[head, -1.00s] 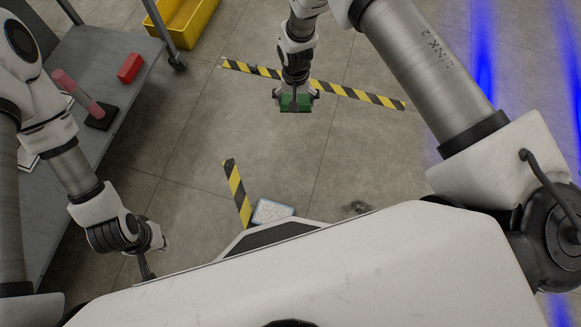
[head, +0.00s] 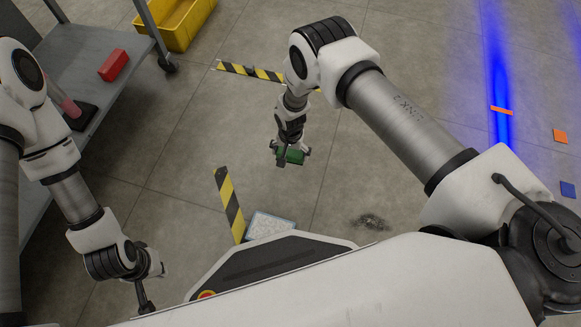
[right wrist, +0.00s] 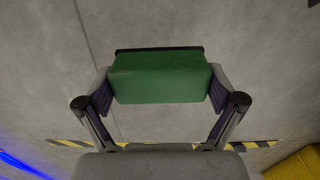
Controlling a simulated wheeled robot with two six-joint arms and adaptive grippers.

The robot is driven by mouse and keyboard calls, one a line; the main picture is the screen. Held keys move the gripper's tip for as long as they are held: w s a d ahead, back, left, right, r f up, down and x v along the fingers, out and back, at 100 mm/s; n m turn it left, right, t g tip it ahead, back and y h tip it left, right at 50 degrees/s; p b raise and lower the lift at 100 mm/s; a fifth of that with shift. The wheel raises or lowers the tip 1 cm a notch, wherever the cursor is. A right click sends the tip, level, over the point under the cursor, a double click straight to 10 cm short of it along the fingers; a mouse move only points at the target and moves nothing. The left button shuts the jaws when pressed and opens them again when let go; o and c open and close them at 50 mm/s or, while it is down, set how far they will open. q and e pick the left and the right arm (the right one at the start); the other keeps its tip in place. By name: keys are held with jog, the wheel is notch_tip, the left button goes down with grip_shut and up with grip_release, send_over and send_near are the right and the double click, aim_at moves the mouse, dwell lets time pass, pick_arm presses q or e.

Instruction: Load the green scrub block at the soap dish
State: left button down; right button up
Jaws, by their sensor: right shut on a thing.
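My right gripper (head: 290,153) is shut on the green scrub block (head: 292,156) and holds it over the open floor. In the right wrist view the green block (right wrist: 160,78) sits between both fingers of the gripper (right wrist: 160,90), with a dark edge showing behind it. My left gripper (head: 146,306) hangs low at the left beside my base, and its fingers are too small and dark to read. I cannot make out a soap dish for certain in these views.
A grey cart (head: 98,45) at the left carries a red block (head: 113,65) and a pink cylinder on a dark base (head: 78,116). A yellow bin (head: 185,22) stands behind it. Striped tape (head: 229,203) and a pale speckled panel (head: 268,226) lie on the floor, which is otherwise largely clear.

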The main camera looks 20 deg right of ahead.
aim_at(290, 169)
notch_tip(290, 169, down, 8)
jog(key=b, duration=0.4)
jog(key=shift+f, duration=0.15)
jog(key=shift+r, duration=0.2)
jog(key=shift+f, duration=0.2)
jog(key=o, duration=0.9)
jog(key=shift+c, duration=0.2)
pick_arm(q)
notch_tip(290, 169, down, 5)
jog(key=shift+f, duration=0.1)
pick_arm(e)
jog(key=r+p, duration=0.1)
jog(key=r, duration=0.1)
jog(key=r+p, duration=0.4)
jog(key=r, duration=0.1)
jog(key=shift+s+r, duration=0.1)
jog(key=shift+s, duration=0.25)
jog(key=shift+a+r, duration=0.1)
jog(key=shift+r, duration=0.25)
pick_arm(q)
notch_tip(290, 169, up, 6)
jog(key=shift+f, duration=0.25)
